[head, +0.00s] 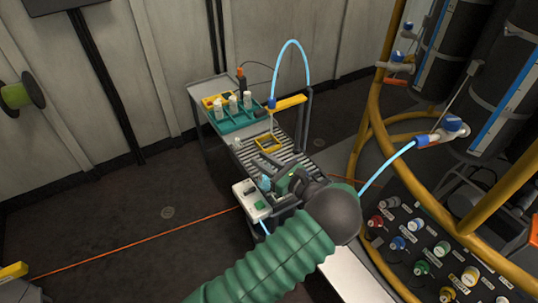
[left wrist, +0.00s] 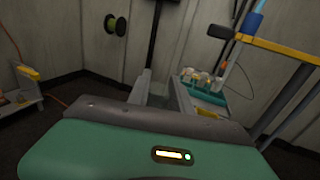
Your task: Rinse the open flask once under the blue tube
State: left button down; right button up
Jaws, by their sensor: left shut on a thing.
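My left gripper (head: 272,181) is over the near part of the slatted cart, its arm covering much of that area. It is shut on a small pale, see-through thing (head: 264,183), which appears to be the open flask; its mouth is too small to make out. In the left wrist view a pale glassy shape (left wrist: 160,91) shows between the fingers. The blue tube (head: 290,43) arches above the cart, and its blue end (head: 271,103) points down over a small yellow-rimmed tray (head: 268,143). The flask is nearer to me than that tray, apart from the tube. My right gripper is out of view.
A green rack (head: 237,125) with several white-capped bottles stands at the cart's far end. A white box (head: 251,199) sits at the cart's near left. Yellow rails (head: 371,120), a valve (head: 450,127) and a panel of coloured knobs (head: 420,245) crowd the right.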

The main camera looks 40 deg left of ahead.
pick_arm(q)
jog(key=shift+s+r+p, duration=0.25)
jog(key=shift+s+p, duration=0.25)
jog(key=shift+s, duration=0.35)
jog(key=shift+s+a+f+p, duration=0.1)
jog(key=shift+s+a+p, duration=0.3)
jog(key=shift+s, duration=0.35)
jog(key=shift+s+a+f+p, duration=0.1)
jog(key=shift+s+a+p, duration=0.25)
jog(key=shift+s, duration=0.45)
jog(key=shift+s+a+p, duration=0.3)
jog(key=shift+s+p, duration=0.15)
jog(key=shift+s, duration=0.3)
